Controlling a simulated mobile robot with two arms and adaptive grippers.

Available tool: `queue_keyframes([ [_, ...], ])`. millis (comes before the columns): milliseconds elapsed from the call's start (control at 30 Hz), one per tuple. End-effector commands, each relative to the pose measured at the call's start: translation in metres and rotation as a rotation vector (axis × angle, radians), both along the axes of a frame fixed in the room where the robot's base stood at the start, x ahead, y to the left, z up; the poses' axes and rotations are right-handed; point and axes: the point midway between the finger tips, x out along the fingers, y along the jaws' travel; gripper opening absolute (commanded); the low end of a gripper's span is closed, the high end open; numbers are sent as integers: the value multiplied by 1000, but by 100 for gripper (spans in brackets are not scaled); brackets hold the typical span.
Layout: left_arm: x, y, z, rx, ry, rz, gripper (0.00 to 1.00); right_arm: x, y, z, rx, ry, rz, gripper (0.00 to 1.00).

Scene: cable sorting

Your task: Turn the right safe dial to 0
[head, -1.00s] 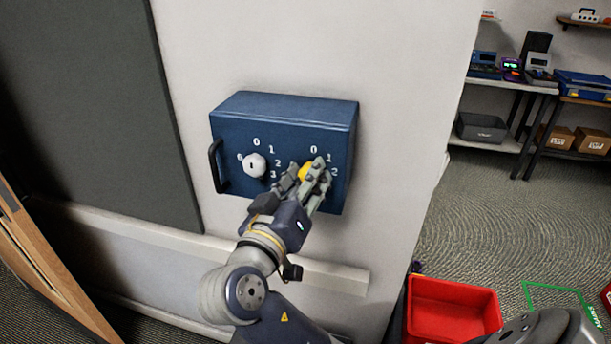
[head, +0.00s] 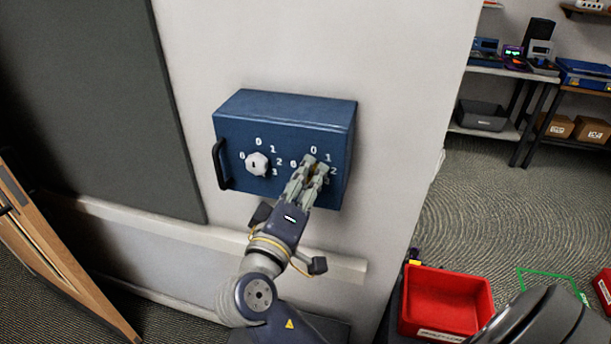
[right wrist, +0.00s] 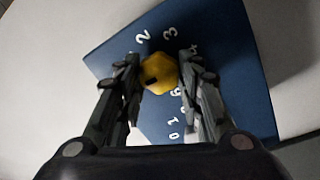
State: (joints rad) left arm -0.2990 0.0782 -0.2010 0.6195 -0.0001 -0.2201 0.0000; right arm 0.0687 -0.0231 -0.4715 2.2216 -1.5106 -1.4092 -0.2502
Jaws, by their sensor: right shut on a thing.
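The blue safe (head: 240,104) is fixed to the wall, with two numbered dials on its front. The right dial is yellow and mostly hidden by my right gripper (head: 314,167) in the head view. In the right wrist view the yellow dial (right wrist: 160,72) sits between the two fingers, which are shut on it. A dark mark shows on its lower left side; I cannot tell which number it points to. The white left dial (head: 257,164) stands free. My left gripper is not in view.
A black handle (head: 219,164) sticks out at the safe's left side. A red bin (head: 447,300) stands on the floor at the lower right. Shelves with boxes (head: 482,116) are at the back right.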

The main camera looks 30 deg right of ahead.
Motion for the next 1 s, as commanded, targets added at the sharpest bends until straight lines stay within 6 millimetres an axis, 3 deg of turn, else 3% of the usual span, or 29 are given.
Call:
queue_keyframes([
  [433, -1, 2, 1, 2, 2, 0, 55, 0, -1, 3, -13, 3, -2, 10],
  [467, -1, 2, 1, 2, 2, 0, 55, 0, -1, 3, -13, 3, -2, 38],
  [533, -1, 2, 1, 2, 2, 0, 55, 0, -1, 3, -12, 4, -1, 54],
  [867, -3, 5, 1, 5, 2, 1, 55, 0, 0, 1, -9, 6, 0, 54],
  [1000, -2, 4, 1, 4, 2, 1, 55, -7, 10, -1, -7, 9, 1, 54],
])
